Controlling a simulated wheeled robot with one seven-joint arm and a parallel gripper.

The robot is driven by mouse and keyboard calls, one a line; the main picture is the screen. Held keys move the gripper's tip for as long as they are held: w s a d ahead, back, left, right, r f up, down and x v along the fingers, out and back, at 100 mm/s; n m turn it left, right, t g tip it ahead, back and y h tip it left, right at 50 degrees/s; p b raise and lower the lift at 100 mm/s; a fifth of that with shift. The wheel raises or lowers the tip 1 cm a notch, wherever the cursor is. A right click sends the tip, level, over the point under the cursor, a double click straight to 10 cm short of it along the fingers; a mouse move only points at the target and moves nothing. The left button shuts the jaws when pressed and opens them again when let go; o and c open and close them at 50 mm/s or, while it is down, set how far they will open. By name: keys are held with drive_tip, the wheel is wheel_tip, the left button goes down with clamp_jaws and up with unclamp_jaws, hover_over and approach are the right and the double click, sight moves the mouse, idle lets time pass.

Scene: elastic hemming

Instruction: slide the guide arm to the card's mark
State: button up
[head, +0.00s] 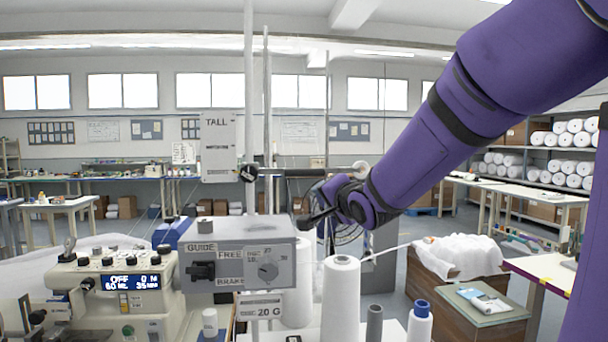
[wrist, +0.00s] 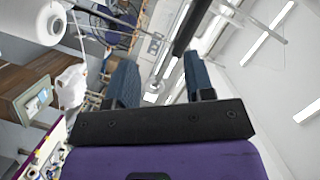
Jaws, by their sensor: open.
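The guide arm (head: 300,172) is a dark horizontal bar on an upright post, with a black knob (head: 249,174) at its left end and a pale round end at its right. The grey card (head: 218,132) reads TALL and hangs left of the post. A dark mark line crosses the card's middle, higher in the picture than the guide arm. My gripper (head: 312,217) is below the guide arm, left of my wrist, and apart from it. In the wrist view my gripper (wrist: 162,85) has its two fingers spread with nothing between them.
A grey control box (head: 238,262) labelled GUIDE, FREE and BRAKE stands below the card, with a 20 G tag under it. A white thread cone (head: 341,300) stands at its right. A sewing machine (head: 110,285) is at left. A wooden crate (head: 460,290) stands at right.

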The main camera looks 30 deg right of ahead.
sight(307, 174)
drive_tip(key=w+r+m+t+y, duration=0.1)
drive_tip(key=w, duration=0.4)
drive_tip(key=w+d+r+m+t+y, duration=0.1)
drive_tip(key=w, duration=0.4)
drive_tip(key=w+r+m+t+y, duration=0.1)
drive_tip(key=w+r+t, duration=0.1)
drive_tip(key=w, duration=0.3)
drive_tip(key=shift+d+m, duration=0.2)
drive_tip(key=shift+m, duration=0.1)
